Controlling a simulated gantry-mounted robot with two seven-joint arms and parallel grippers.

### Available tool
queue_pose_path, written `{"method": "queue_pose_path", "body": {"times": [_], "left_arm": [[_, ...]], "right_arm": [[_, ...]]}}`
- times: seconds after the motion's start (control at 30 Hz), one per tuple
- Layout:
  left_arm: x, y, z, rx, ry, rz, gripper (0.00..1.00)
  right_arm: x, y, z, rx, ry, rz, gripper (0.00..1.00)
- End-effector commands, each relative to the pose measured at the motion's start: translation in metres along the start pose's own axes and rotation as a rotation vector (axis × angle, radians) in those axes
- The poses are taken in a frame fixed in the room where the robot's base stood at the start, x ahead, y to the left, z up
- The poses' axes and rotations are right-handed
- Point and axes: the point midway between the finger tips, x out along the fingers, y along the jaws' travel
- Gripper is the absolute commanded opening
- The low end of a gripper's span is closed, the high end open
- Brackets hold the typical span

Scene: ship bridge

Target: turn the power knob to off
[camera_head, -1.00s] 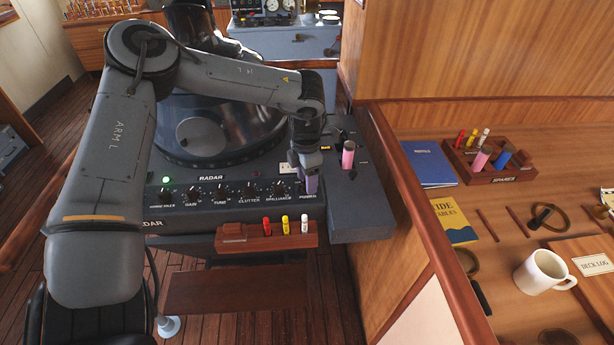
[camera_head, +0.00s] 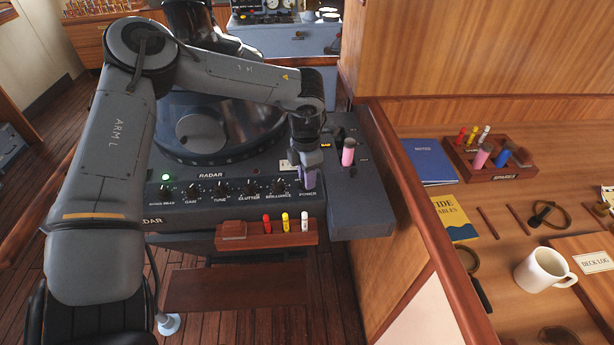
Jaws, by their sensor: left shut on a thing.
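The power knob is at the right end of the knob row on the radar panel (camera_head: 170,205), above the "POWER" label (camera_head: 308,194). It is hidden by my left gripper (camera_head: 308,182), which comes down on it from above. The gripper is shut on the knob, its fingers just above the label. The knob's pointer direction cannot be seen. A green lamp (camera_head: 166,177) glows at the panel's left end. My right gripper is not in view.
Other knobs, such as the brilliance knob (camera_head: 278,187), stand just left. A pink cylinder (camera_head: 348,152) stands close right. A wooden rack (camera_head: 232,238) with red, yellow and white pegs is below. A desk with a mug (camera_head: 542,271) lies right.

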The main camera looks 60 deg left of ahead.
Motion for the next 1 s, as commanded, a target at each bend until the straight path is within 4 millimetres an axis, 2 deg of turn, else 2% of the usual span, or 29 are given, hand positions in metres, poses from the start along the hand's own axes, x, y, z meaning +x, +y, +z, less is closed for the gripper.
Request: {"method": "queue_pose_path", "body": {"times": [0.27, 0.6, 1.0], "left_arm": [[0.004, 0.0, 0.0, -0.154, -0.009, 0.001, 0.0], [0.003, 0.0, 0.0, -0.467, -0.024, 0.001, 0.0], [0.003, 0.0, -0.001, -0.846, -0.041, -0.001, 0.0]], "right_arm": [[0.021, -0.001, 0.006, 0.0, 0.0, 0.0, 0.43], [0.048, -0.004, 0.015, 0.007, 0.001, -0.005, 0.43], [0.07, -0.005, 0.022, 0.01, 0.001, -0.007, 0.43]]}}
